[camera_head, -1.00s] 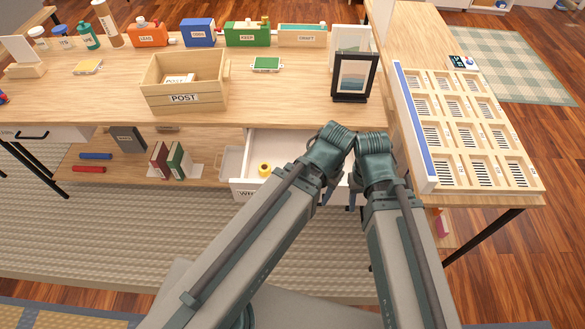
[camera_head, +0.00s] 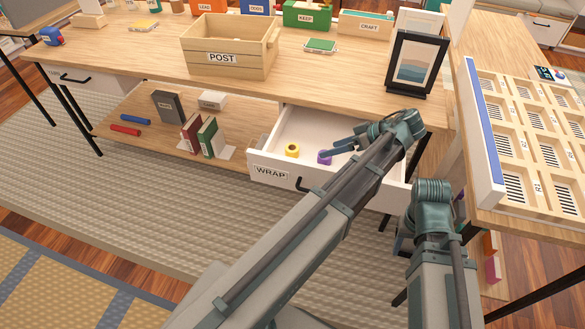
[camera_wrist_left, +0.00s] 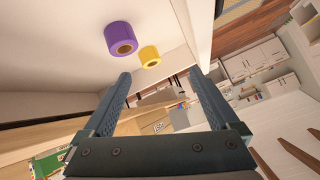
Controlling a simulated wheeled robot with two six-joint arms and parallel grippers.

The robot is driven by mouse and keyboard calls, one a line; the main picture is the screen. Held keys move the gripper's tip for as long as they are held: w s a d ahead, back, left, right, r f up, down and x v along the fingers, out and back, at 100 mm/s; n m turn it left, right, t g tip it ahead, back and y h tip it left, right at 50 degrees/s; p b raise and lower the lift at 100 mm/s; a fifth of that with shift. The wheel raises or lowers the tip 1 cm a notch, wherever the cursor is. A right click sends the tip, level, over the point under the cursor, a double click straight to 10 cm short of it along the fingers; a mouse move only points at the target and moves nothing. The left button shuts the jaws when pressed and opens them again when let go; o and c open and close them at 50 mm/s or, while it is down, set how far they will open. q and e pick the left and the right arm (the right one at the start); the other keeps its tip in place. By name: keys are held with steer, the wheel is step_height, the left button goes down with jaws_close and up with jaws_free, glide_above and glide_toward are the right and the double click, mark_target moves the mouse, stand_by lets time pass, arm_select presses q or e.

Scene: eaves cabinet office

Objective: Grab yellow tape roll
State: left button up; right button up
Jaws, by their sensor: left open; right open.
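The yellow tape roll (camera_head: 292,149) lies in the open drawer labelled WRAP (camera_head: 272,171), toward its left side. It also shows in the left wrist view (camera_wrist_left: 150,57), beside a purple tape roll (camera_wrist_left: 120,38). In the head view the purple roll (camera_head: 324,157) is to the right of the yellow one, close to my left gripper. My left gripper (camera_head: 338,146) is over the drawer, open, with nothing between its fingers in the wrist view (camera_wrist_left: 158,95). My right gripper (camera_head: 403,240) is low, right of the drawer front, mostly hidden by its own wrist.
The desk (camera_head: 340,82) overhangs the drawer's back. A black picture frame (camera_head: 416,64) stands at its edge above my left wrist. The POST crate (camera_head: 222,58) is further left. A sorter tray (camera_head: 540,130) is at right.

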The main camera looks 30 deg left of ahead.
arm_select(q)
steer(key=w+a+f+n+b, duration=0.1)
steer(key=w+a+f+n+y+b, duration=0.1)
steer(key=n, duration=0.1)
steer(key=shift+w+a+n+g, duration=0.2)
steer(key=shift+n+g, duration=0.1)
steer(key=shift+g, duration=0.1)
steer(key=shift+w+a+n+y+b, duration=0.2)
steer(key=shift+n+y+b, duration=0.1)
steer(key=shift+n+b, duration=0.2)
steer(key=shift+w+a+r+n, duration=0.1)
steer(key=shift+a+r+n, duration=0.1)
steer(key=shift+n, duration=0.2)
steer(key=b, duration=0.4)
glide_toward(293, 148)
steer(key=x, duration=0.4)
steer(key=shift+s+a+f, duration=0.15)
steer(key=shift+s, duration=0.1)
steer(key=shift+a, duration=0.35)
arm_select(e)
step_height(293, 148, down, 9)
arm_select(q)
steer(key=shift+f, duration=0.15)
arm_select(e)
steer(key=shift+f, duration=0.15)
